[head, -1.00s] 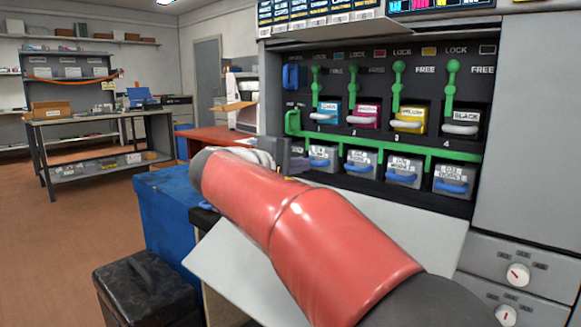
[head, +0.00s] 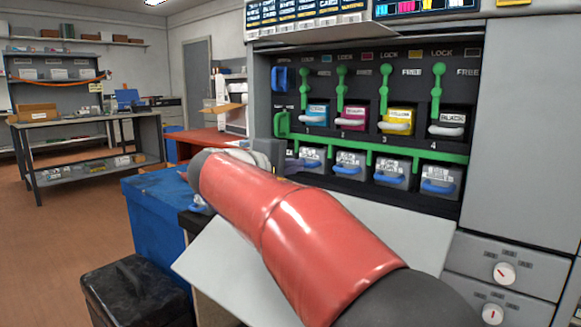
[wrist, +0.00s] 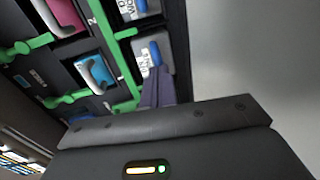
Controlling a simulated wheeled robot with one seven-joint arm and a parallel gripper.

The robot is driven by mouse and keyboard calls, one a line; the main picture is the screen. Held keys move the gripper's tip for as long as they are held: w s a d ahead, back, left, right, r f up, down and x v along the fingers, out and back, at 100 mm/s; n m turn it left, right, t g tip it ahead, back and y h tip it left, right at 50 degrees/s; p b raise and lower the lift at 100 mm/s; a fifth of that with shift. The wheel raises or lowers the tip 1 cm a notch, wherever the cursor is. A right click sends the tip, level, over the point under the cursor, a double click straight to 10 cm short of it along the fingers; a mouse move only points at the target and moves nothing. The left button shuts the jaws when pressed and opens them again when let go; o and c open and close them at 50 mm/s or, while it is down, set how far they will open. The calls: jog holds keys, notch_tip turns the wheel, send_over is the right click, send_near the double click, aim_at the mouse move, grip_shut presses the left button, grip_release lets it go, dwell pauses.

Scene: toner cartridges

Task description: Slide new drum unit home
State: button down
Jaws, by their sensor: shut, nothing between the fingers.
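Grey drum units with blue handles sit in a row of slots below the green bar (head: 400,148). The leftmost drum unit (head: 312,153) is closest to my gripper (head: 292,164) and seems about level with its neighbours. It also shows in the wrist view (wrist: 143,50), just beyond my fingertips (wrist: 156,88). My fingers are shut and empty, pointing at the front of the row; whether they touch the unit I cannot tell. The second drum unit (head: 350,161), third (head: 390,168) and fourth (head: 441,178) sit to its right. I cannot tell which unit is new.
Cyan (head: 318,112), magenta (head: 353,115), yellow (head: 398,118) and black (head: 448,118) cartridges sit above the bar, under green levers (head: 387,85). A pale open flap (head: 395,225) slopes out below. A blue bin (head: 155,220) and black case (head: 135,290) stand at left.

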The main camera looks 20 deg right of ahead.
jog(key=shift+w+d, duration=0.3)
jog(key=shift+d, duration=0.25)
jog(key=shift+f+b+v, duration=0.2)
jog(key=shift+v, duration=1.3)
jog(key=shift+f+b+v, duration=0.25)
jog(key=shift+v, duration=1.25)
jog(key=shift+f+b+v, duration=0.2)
jog(key=shift+v, duration=1.3)
jog(key=shift+a, duration=0.15)
